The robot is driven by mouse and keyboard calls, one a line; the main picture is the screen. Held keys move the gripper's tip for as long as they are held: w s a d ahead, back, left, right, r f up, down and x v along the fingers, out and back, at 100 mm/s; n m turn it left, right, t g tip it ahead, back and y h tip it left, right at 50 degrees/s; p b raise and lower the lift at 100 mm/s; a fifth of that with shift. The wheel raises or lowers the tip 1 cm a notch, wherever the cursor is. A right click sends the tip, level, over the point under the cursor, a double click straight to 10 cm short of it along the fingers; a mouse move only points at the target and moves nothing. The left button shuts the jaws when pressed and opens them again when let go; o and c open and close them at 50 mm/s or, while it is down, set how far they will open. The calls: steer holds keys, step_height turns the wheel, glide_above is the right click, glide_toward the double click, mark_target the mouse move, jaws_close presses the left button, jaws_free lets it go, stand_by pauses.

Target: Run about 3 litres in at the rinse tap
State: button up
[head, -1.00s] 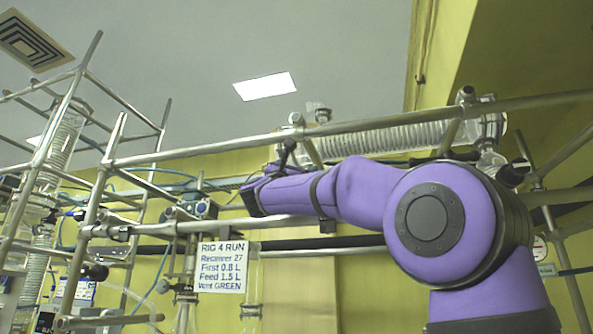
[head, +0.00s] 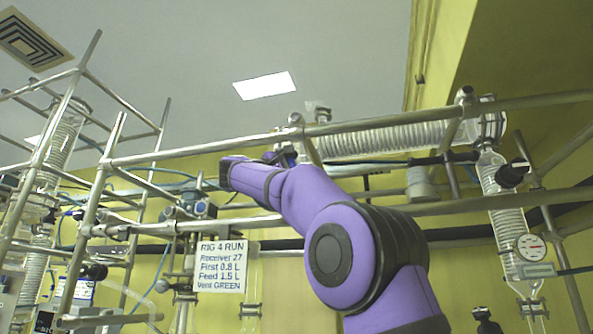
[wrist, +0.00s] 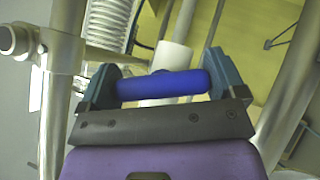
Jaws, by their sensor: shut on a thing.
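In the wrist view my gripper (wrist: 166,80) is shut on a blue bar-shaped handle (wrist: 160,84), which spans between its two fingers. A white cylindrical part (wrist: 172,60) shows just behind the handle. I cannot tell from the frames whether this handle is the rinse tap. In the head view my purple arm reaches up and left to the upper metal rail (head: 225,145). My gripper there is small and partly hidden behind the rail. No water or level is readable.
A sign (head: 222,267) reads RIG 4 RUN, Receiver 27, First 0.8 L, Feed 1.5 L, Vent GREEN. A coiled glass condenser (head: 390,138) lies behind the rail. A round gauge (head: 530,247) is at right. Metal scaffold poles (head: 95,205) crowd the left.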

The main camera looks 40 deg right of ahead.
steer(key=m+y, duration=0.1)
steer(key=m, duration=0.1)
steer(key=m+y, duration=0.2)
steer(key=shift+f+g+y, duration=0.2)
steer(key=shift+g+y, duration=0.1)
steer(key=shift+g, duration=0.1)
stand_by(0.4)
steer(key=o, duration=0.6)
steer(key=shift+o, duration=0.2)
